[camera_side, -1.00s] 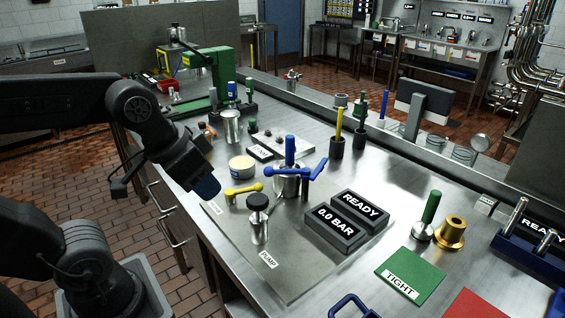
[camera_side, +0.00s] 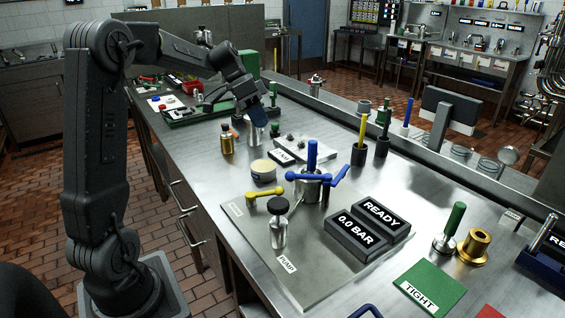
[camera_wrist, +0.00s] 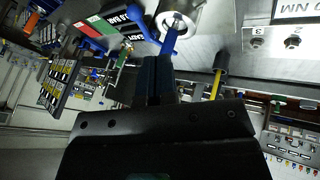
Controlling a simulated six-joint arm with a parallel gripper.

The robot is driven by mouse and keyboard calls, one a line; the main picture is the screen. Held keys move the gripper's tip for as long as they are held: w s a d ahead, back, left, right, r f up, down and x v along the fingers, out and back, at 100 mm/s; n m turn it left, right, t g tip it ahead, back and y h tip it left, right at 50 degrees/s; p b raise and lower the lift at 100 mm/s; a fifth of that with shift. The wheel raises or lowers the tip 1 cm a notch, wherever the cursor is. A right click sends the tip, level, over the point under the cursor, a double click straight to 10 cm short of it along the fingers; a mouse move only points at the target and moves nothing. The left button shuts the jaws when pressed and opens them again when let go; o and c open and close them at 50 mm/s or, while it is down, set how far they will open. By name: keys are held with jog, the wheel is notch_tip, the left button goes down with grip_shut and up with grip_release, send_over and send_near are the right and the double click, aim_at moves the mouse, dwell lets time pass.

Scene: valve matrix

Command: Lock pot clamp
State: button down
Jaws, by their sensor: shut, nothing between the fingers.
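The metal pot (camera_side: 306,190) stands on the plate labelled PUMP, with an upright blue handle (camera_side: 312,156) on top. A blue lever arm (camera_side: 342,180) sits at its right side, and a yellow lever (camera_side: 262,195) reaches out to its left. In the wrist view the pot (camera_wrist: 176,22) is at the top, with a blue handle (camera_wrist: 169,43) pointing toward my fingers. My gripper (camera_side: 258,114) is shut and empty, behind and left of the pot, above the bench and apart from the pot. I cannot tell whether the clamp is locked.
The display blocks (camera_side: 368,228) read READY and 0.0 BAR. A black-knobbed metal bottle (camera_side: 278,228) stands in front of the pot. A silver cylinder (camera_side: 257,133) is partly hidden below my gripper. A brass bottle (camera_side: 227,140) and a dark holder with a yellow rod (camera_side: 362,130) stand nearby.

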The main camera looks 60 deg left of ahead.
jog(key=shift+w+a+f, duration=0.15)
jog(key=shift+a, duration=0.45)
jog(key=shift+f, duration=0.1)
jog(key=d+f, duration=0.2)
jog(key=f, duration=0.1)
jog(key=w+d+f, duration=0.1)
jog(key=d+f, duration=0.4)
jog(key=d, duration=0.1)
jog(key=shift+w+d+f, duration=0.1)
jog(key=shift+w+f, duration=0.2)
jog(key=shift+f, duration=0.1)
jog(key=shift+s+d+f, duration=0.1)
jog(key=shift+d, duration=0.3)
